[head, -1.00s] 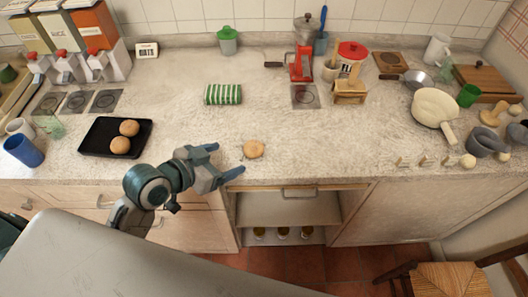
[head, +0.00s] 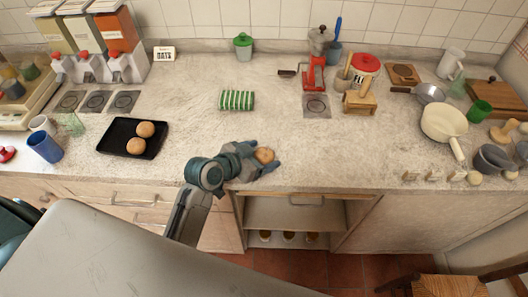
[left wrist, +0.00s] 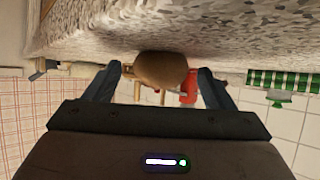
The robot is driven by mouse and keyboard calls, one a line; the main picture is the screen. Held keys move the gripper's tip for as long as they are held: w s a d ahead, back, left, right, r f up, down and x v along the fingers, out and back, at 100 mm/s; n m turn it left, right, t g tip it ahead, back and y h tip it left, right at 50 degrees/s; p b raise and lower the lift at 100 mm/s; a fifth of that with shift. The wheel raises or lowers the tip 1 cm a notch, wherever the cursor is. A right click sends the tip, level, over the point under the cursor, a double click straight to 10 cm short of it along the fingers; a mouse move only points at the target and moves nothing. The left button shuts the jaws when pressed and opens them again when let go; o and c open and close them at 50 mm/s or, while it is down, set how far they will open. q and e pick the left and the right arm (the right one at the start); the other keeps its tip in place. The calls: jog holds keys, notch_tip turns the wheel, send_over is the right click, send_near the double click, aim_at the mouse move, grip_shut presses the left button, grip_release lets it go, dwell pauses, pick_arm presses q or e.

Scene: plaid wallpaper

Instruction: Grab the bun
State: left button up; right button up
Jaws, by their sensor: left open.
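A round tan bun (head: 264,155) sits on the counter near its front edge. My left gripper (head: 267,158) is open, with its fingers on either side of the bun in the head view. In the left wrist view the bun (left wrist: 161,70) lies between the fingertips of the gripper (left wrist: 162,80), with gaps visible on both sides. Two more buns lie on a black tray (head: 112,139) to the left. My right gripper is not in view.
A green striped cloth roll (head: 237,100) lies behind the bun. A blue cup (head: 45,147) stands left of the tray. A cream pan (head: 443,124) is at the right. The shelf opening (head: 300,213) is below the counter edge.

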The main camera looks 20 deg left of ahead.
pick_arm(q)
jog(key=c, duration=1.1)
